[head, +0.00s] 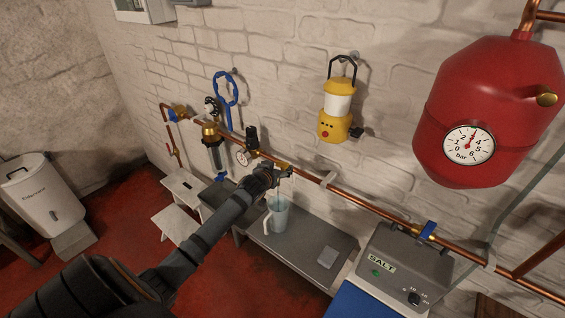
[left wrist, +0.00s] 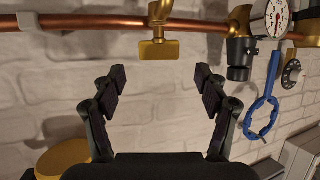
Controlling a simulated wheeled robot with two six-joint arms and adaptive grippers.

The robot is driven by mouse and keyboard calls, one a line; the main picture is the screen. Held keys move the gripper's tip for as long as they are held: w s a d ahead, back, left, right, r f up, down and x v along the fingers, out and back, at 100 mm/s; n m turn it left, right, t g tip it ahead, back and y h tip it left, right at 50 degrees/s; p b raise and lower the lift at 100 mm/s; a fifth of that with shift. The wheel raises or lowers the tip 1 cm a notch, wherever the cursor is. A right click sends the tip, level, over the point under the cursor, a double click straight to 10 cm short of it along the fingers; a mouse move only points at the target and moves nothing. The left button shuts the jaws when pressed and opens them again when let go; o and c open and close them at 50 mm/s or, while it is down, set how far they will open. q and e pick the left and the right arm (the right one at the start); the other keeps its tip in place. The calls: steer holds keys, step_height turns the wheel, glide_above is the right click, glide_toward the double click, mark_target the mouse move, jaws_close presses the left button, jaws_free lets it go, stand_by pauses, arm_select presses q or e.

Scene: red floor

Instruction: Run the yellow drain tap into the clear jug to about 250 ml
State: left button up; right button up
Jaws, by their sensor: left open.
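The yellow drain tap (left wrist: 158,48) hangs on the copper pipe, its flat handle in view in the left wrist view. In the head view the tap (head: 287,171) is just beyond my left gripper (head: 268,176). In the left wrist view my left gripper (left wrist: 158,80) is open and empty. The tap handle lies ahead of the gap between its fingertips, apart from them. The clear jug (head: 278,217), with a pale handle, stands upright on a grey bench below the tap. I cannot tell its water level. My right gripper is not in view.
The copper pipe (head: 345,188) runs along the white brick wall. A gauge (left wrist: 271,15) and blue wrench (left wrist: 264,115) are beside the tap. A yellow lantern (head: 337,123) hangs above. A grey salt unit (head: 400,265) stands right of the grey bench (head: 318,243).

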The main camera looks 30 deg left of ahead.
mark_target(282, 163)
arm_select(q)
steer(key=x, duration=0.6)
steer(key=shift+p, duration=0.35)
steer(key=c, duration=1.2)
